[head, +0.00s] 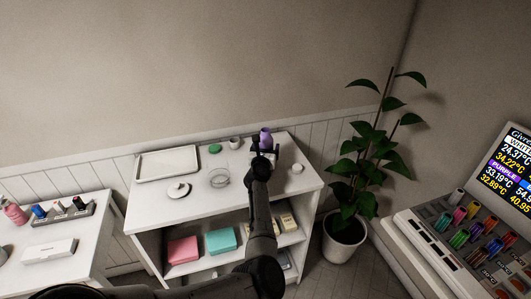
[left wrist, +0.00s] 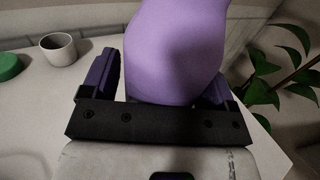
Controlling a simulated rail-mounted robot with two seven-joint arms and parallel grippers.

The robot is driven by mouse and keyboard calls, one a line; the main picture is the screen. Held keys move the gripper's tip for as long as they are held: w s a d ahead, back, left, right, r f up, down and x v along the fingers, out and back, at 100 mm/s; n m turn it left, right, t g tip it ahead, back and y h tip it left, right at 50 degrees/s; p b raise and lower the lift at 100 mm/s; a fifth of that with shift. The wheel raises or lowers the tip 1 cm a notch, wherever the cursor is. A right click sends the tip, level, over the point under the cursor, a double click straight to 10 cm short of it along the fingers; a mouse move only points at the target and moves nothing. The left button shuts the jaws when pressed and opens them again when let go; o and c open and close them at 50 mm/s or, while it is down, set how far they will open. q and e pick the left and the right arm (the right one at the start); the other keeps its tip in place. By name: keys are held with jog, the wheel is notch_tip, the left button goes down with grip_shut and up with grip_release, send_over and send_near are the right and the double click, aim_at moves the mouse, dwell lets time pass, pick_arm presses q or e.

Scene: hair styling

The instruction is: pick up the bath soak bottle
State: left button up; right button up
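The bath soak bottle appears to be the purple bottle (head: 265,137) standing at the back of the white shelf unit's top; no label is readable. It also fills the upper middle of the left wrist view (left wrist: 175,45). My left gripper (head: 262,150) is at the bottle, with its arm reaching over the shelf top. In the left wrist view its two fingers (left wrist: 170,78) stand wide apart, one on each side of the bottle. Contact on either side cannot be made out. The bottle's lower part is hidden behind the gripper. My right gripper is not in view.
A white cup (head: 234,142) and a green round item (head: 215,148) stand left of the bottle. A glass bowl (head: 219,178), a lidded white dish (head: 178,190) and a white tray (head: 143,173) are farther left. A small white jar (head: 297,169) is to the right. A potted plant (head: 343,238) stands beside the unit.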

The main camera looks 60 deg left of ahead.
pick_arm(q)
jog(key=c, duration=0.9)
jog(key=shift+r, duration=0.15)
jog(key=shift+c, duration=0.2)
jog(key=shift+r, duration=1.3)
jog(key=w+d+r+b, duration=0.2)
jog(key=w+d+r, duration=0.1)
jog(key=d+r, duration=0.5)
jog(key=d, duration=0.3)
jog(key=shift+w, duration=0.25)
jog(key=shift+r, duration=0.1)
